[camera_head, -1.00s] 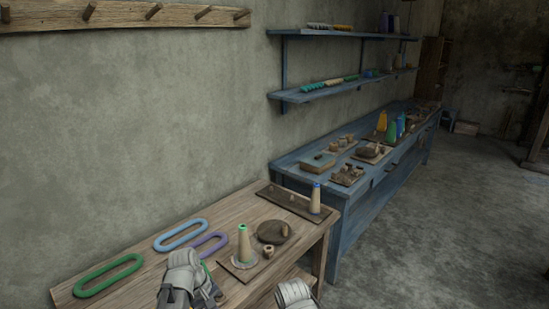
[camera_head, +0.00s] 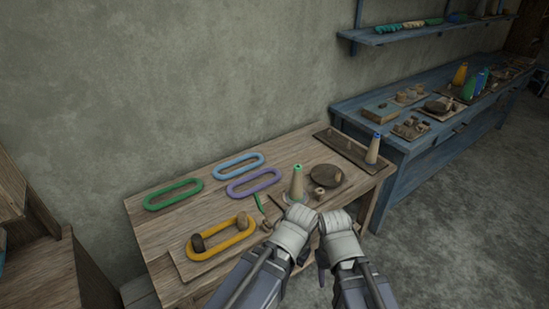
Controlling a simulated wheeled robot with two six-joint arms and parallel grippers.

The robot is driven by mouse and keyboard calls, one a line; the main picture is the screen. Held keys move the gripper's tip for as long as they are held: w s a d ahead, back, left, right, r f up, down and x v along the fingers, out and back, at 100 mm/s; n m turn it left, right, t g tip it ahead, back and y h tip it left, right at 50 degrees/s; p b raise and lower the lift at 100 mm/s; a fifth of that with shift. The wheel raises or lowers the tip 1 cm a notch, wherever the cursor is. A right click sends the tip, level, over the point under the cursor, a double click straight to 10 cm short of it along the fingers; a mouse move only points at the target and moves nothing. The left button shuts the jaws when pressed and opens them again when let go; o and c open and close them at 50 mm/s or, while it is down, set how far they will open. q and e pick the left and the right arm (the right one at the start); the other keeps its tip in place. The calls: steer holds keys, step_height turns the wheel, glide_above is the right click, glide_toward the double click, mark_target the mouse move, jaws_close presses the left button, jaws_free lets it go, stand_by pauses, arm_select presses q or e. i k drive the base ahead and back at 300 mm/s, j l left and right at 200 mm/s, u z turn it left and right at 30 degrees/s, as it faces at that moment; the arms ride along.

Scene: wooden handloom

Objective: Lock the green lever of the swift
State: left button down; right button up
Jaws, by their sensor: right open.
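The swift stands at the front left of the wooden table, with a yellow skein (camera_head: 238,244) looped around its two brown, rounded posts (camera_head: 197,243). The slim green lever (camera_head: 259,203) sticks up at a tilt just right of the skein; its lower end and whether it is locked are unclear. My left gripper (camera_head: 298,216) is just right of the lever, apart from it in the picture; its fingers are hard to make out. My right gripper (camera_head: 335,221) is open, beside the left one at the table's front edge, farther from the lever.
Green (camera_head: 174,194), blue (camera_head: 238,165) and purple (camera_head: 254,183) skeins lie flat behind the swift. A cone with a green top (camera_head: 297,184) stands close behind my grippers, beside a round dark disc (camera_head: 326,176). A blue-topped cone (camera_head: 373,150) stands at the right end.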

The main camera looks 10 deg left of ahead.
mark_target(257, 200)
steer(key=i+u, duration=0.55)
steer(key=i+l+z, duration=0.1)
steer(key=i+l, duration=0.25)
